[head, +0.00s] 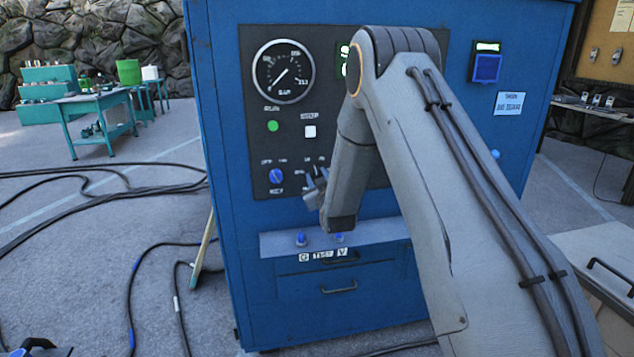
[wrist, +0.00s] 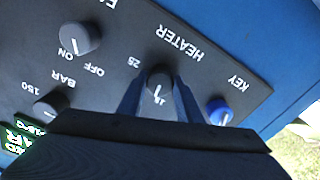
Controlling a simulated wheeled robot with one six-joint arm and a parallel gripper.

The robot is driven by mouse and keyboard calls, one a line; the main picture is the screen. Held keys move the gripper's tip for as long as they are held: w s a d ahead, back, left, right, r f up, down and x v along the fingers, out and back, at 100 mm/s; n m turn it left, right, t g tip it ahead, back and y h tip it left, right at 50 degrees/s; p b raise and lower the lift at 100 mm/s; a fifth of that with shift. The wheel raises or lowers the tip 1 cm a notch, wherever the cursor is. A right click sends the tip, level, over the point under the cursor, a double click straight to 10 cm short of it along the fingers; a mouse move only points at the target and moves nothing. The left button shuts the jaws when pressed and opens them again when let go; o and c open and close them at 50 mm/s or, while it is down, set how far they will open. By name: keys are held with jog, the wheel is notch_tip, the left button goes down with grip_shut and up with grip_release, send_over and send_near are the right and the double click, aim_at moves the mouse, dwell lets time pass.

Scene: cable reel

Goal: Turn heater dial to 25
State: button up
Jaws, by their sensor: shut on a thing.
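The heater dial (wrist: 160,80) is a dark round knob with a white pointer line, under the word HEATER, which appears upside down in the wrist view. Its pointer is toward a small mark low on the dial, hard to read; the label 25 is at its upper left. My gripper (wrist: 158,92) has its two fingers on either side of the dial, shut on it. In the head view my gripper (head: 316,187) is at the dark control panel of the blue cabinet (head: 225,120), and the dial is mostly hidden by it.
A blue key knob (wrist: 218,111) is close to the right finger in the wrist view. A dark ON/OFF knob (wrist: 80,38) and a BAR knob (wrist: 48,105) are to the left. A ledge with blue knobs (head: 301,239) juts out below my gripper.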

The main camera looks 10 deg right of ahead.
jog(key=m+b, duration=0.2)
jog(key=m, duration=0.2)
jog(key=shift+b, duration=0.35)
jog(key=shift+m+b, duration=0.8)
jog(key=shift+m, duration=0.9)
jog(key=o, duration=1)
jog(key=shift+o, duration=0.2)
jog(key=s+b, duration=0.1)
jog(key=s, duration=0.6)
jog(key=shift+s+b, duration=0.35)
jog(key=shift+s, duration=0.05)
